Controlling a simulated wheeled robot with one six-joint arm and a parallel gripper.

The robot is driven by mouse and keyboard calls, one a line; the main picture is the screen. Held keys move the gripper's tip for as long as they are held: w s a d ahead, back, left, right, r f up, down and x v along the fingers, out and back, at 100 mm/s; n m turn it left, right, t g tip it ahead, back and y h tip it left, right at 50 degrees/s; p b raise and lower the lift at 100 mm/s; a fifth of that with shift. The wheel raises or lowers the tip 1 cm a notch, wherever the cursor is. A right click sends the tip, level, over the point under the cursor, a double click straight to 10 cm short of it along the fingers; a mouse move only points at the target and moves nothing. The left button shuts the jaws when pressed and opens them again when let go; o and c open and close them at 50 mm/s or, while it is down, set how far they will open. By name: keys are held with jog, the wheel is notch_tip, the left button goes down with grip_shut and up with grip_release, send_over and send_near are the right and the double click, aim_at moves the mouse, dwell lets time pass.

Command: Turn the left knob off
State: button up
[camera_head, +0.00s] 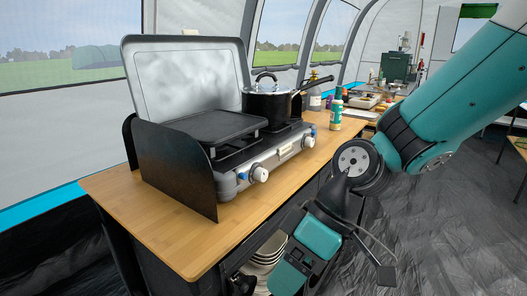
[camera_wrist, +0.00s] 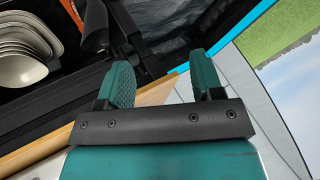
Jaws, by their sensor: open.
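The left knob (camera_head: 260,174) is a pale round knob on the front of the grey camping stove (camera_head: 262,158), near its left end. A second pale knob (camera_head: 308,142) is farther right on the same front panel. My gripper (camera_wrist: 160,62) is open and empty in the wrist view, its two teal fingers apart. In the head view my wrist hangs low in front of the counter, below and to the right of the left knob, apart from it. The fingertips cannot be made out there. The wrist view shows neither knob.
A lidded pot (camera_head: 268,103) stands on the right burner and a black griddle (camera_head: 215,124) on the left. A dark side panel (camera_head: 172,170) flanks the stove's left. The wooden counter (camera_head: 165,222) has a bare front strip. Bowls (camera_head: 266,262) sit on a shelf below. A green bottle (camera_head: 336,112) stands right.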

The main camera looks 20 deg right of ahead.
jog(key=w+d+r+m+t+y+p, duration=0.1)
jog(key=w+d+r+t+y+p, duration=0.15)
jog(key=w+r+p, duration=0.35)
jog(key=w+d+r+t+y+p, duration=0.2)
jog(key=w+d+t+p, duration=0.15)
jog(key=p, duration=0.35)
jog(key=w+d+m+t+h+p, duration=0.3)
jog(key=d+t+p, duration=0.2)
jog(key=d+p, duration=0.25)
jog(key=b, duration=1.3)
send_near(265, 177)
jog(key=shift+h, duration=0.25)
jog(key=p+x, duration=0.2)
jog(key=x, duration=0.2)
jog(key=p+x, duration=0.2)
jog(key=x, duration=0.2)
jog(key=shift+a+r, duration=0.2)
jog(key=shift+a, duration=0.1)
jog(key=shift+w+a+f, duration=0.3)
jog(key=shift+w, duration=0.1)
